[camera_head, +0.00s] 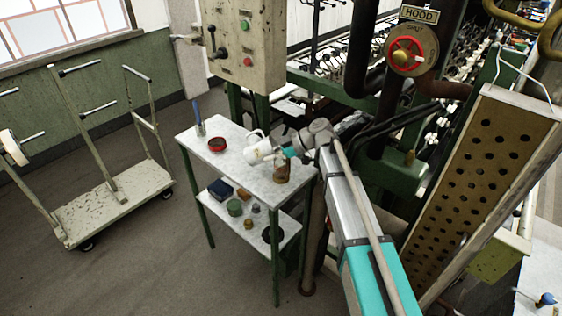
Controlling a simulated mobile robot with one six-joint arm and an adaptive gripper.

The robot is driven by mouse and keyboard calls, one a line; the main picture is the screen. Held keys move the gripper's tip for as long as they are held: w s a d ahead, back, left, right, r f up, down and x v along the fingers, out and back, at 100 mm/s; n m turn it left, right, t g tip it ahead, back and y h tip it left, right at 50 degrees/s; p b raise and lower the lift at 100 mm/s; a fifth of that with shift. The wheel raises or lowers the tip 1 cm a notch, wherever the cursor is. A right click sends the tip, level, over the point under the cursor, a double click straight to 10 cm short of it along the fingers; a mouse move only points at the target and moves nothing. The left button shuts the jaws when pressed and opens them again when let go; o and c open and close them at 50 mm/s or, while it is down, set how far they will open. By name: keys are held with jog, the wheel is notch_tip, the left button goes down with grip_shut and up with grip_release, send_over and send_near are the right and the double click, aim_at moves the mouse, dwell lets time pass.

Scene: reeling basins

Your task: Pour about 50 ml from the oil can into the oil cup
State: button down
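My arm reaches in from the lower right, and my gripper (282,153) is above the right part of a small table's top (236,160). A white vessel with a handle (258,147), which looks like the oil can, is right at my gripper's end. I cannot tell whether my fingers are closed on it or whether it touches the table. A small brownish jar (281,173), possibly the oil cup, stands on the table just below my gripper. Its contents are too small to make out. The fingers are too small and partly hidden to read.
A red round dish (217,144) and a blue upright item (199,119) are on the table's left part. The lower shelf (275,222) holds several small tins. A wheeled cart (112,207) stands at left. Machinery with a red handwheel (405,52) crowds the right.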

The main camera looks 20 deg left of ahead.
jog(key=shift+w+a+r, duration=0.1)
jog(key=shift+a, duration=0.05)
dwell(0.9)
jog(key=shift+r+y+b, duration=0.15)
jog(key=shift+y+b, duration=0.45)
jog(key=shift+b, duration=0.2)
dwell(0.9)
jog(key=shift+r, duration=0.1)
jog(key=shift+p, duration=0.6)
jog(key=shift+a+h+p, duration=0.15)
jog(key=shift+h+p, duration=0.85)
jog(key=shift+a+t+h+p, duration=0.1)
jog(key=shift+t+h+p, duration=0.4)
jog(key=shift+p, duration=0.55)
jog(key=shift+f+h, duration=0.25)
jog(key=shift+h, duration=0.05)
jog(key=shift+r+p, duration=0.3)
jog(key=shift+p, duration=0.2)
